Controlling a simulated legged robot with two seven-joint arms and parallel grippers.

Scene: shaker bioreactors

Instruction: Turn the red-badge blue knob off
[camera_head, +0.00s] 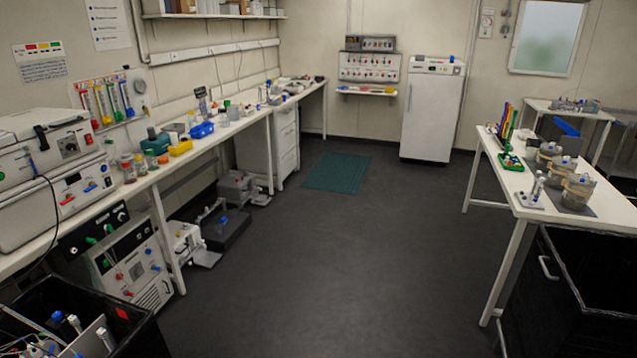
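Several small blue knob-like parts show, too small to tell which one carries a red badge. One blue knob (156,268) is at the right of the front panel of a white floor unit (130,262) under the left bench, with red and green parts beside it. Blue and red parts (90,188) also show on the front of the lower white bench machine (40,205). The wall panel (370,68) at the back has rows of small controls, their colours unclear. Neither of my grippers is in view.
The dark floor (330,250) is open in the middle, with a green mat (337,172) further back. A long white bench (225,128) lines the left wall. A white table (520,195) stands at right above a black bin (590,290). A white fridge (432,115) stands at the back.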

